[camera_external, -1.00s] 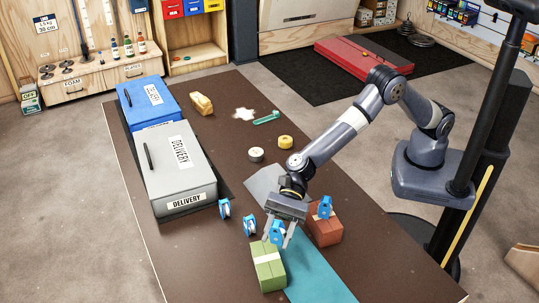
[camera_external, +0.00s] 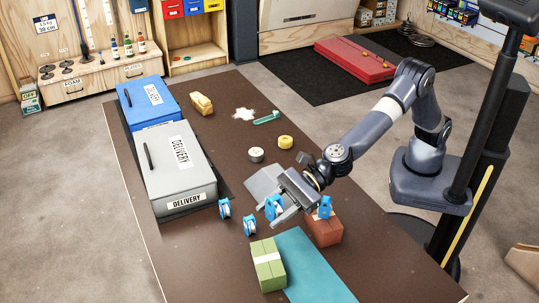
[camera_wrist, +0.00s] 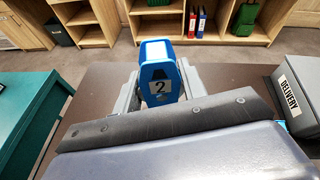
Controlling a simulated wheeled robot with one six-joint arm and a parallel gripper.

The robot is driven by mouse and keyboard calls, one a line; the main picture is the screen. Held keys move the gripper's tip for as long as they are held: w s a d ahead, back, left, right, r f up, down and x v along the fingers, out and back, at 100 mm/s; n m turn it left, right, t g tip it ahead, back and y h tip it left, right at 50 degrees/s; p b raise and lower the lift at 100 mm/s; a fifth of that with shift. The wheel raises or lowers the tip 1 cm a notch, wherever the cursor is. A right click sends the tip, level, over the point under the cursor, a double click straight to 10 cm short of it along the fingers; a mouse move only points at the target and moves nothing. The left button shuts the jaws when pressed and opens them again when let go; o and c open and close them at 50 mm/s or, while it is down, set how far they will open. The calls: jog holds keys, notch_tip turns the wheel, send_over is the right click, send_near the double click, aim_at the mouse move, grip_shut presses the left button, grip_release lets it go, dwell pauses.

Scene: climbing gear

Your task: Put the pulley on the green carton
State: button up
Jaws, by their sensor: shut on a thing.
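My gripper (camera_external: 273,210) is shut on a blue pulley (camera_external: 273,206), held in the air over the table behind the green carton. In the wrist view the pulley (camera_wrist: 158,72) stands between the jaws with a "2" label facing the camera. The green carton (camera_external: 268,268) stands near the front of the table, with a pale band across its top. Nothing lies on it. The wrist view does not show the carton.
A red-brown carton (camera_external: 324,232) with a blue pulley (camera_external: 325,207) on top stands to the right. A teal strip (camera_external: 312,265) lies right of the green carton.

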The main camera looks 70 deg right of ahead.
aim_at(277, 253)
jog(key=shift+s+d+f+m+t+h, duration=0.2)
jog(key=shift+s+d+m+t+h, duration=0.15)
jog(key=shift+m+t+h, duration=0.65)
jog(key=shift+m, duration=0.1)
jog(key=f+b, duration=0.1)
jog(key=f, duration=0.4)
jog(key=f+b, duration=0.1)
jog(key=f, duration=0.4)
jog(key=d+f+b, duration=0.1)
jog(key=f, duration=0.4)
jog(key=shift+b, duration=0.3)
jog(key=shift+f, duration=0.15)
jog(key=o, duration=1.1)
jog(key=b+v, duration=0.2)
jog(key=v, duration=1)
jog(key=shift+a, duration=0.1)
